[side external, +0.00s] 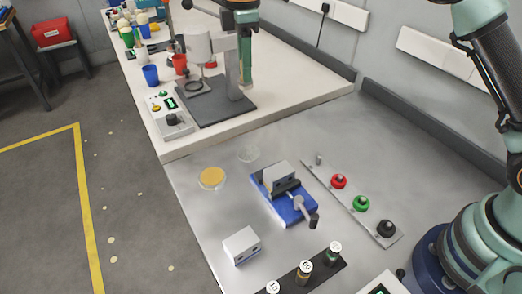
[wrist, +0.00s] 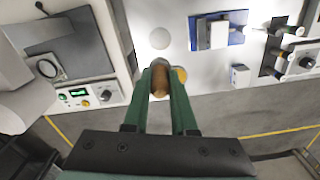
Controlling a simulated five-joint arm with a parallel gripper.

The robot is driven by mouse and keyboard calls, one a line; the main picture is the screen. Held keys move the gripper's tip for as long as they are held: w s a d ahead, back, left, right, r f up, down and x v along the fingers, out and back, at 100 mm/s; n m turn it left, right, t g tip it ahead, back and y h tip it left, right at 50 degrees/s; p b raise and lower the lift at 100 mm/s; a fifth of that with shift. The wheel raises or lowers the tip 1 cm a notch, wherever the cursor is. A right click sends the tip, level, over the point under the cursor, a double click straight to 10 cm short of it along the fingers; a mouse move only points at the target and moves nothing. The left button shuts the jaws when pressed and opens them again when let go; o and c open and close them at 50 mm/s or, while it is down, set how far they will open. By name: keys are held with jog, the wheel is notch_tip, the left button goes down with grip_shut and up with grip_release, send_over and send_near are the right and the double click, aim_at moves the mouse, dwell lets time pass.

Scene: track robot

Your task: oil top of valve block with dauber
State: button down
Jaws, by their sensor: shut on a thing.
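My gripper (wrist: 160,85) is shut on the dauber, whose brown, wood-coloured handle (wrist: 161,78) shows between the green fingers in the wrist view. Its far end is hard to make out. In the side view my gripper (side external: 246,65) is high above the white bench, its top cut off by the frame. A grey block (side external: 281,176) sits in a blue vise (side external: 290,207) on the steel table; a second grey block (side external: 241,245) stands loose nearer the camera. I cannot tell which is the valve block. A shallow round dish of yellow oil (side external: 212,178) lies left of the vise.
A clear round dish (side external: 249,153) lies beside the yellow one. A panel with red, green and black knobs (side external: 361,203) is right of the vise. A dark rack (side external: 304,275) holds several bottles in front. A press stand (side external: 215,105) and cups crowd the white bench.

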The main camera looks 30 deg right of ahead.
jog(key=shift+s+a+f, duration=0.6)
jog(key=shift+a+f, duration=1.4)
jog(key=shift+f, duration=0.95)
jog(key=shift+s+a+f, duration=0.55)
jog(key=shift+a+f, duration=1.45)
jog(key=shift+f, duration=1)
jog(key=shift+s+a+f, duration=0.6)
jog(key=shift+a+f, duration=1.4)
jog(key=shift+f, duration=0.95)
jog(key=shift+f, duration=0.55)
notch_tip(320, 180, up, 7)
